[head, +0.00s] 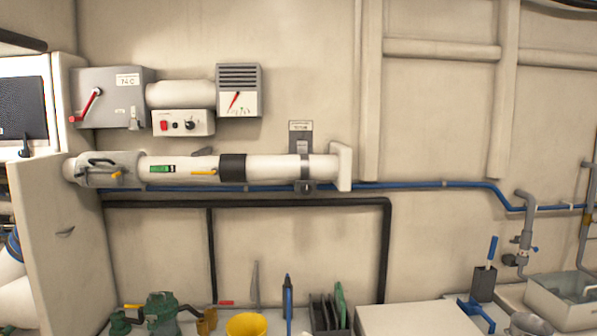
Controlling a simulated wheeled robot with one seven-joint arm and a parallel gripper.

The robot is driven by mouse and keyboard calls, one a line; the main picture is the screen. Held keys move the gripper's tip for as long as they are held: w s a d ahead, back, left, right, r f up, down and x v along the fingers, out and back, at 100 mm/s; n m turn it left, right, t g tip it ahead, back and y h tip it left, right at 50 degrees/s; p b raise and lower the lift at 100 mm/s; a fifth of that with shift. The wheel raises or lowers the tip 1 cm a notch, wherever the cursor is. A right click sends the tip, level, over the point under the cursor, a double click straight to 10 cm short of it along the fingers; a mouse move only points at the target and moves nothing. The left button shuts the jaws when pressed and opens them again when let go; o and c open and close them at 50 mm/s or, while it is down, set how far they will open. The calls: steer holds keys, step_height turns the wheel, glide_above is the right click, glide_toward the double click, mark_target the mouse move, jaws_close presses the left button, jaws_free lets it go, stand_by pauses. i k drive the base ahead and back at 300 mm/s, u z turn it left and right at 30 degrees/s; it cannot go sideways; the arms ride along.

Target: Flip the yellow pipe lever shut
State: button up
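A thick white pipe (268,168) runs level along the wall, with a black band around it. A small yellow lever (204,172) lies along the front of the pipe, just left of the black band. Another small yellow handle (117,174) sits on the grey fitting (98,168) at the pipe's left end, below a dark green handle (95,161). A third yellow lever (133,307) shows by the green valves at the bottom left. I cannot tell from here which one is the pipe lever. My gripper is not in view.
Grey and white control boxes (106,97) hang above the pipe. A pale panel (70,245) stands at the left. Below are green valves (162,310), a yellow bucket (247,325) and a black rack (327,315). The wall below the pipe carries blue and black lines.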

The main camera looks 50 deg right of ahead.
mark_target(215, 170)
steer(key=z, duration=1)
steer(key=k, duration=0.6)
steer(key=z, duration=0.1)
steer(key=i, duration=0.75)
steer(key=u, duration=0.85)
steer(key=i, duration=0.5)
steer(key=u, duration=0.4)
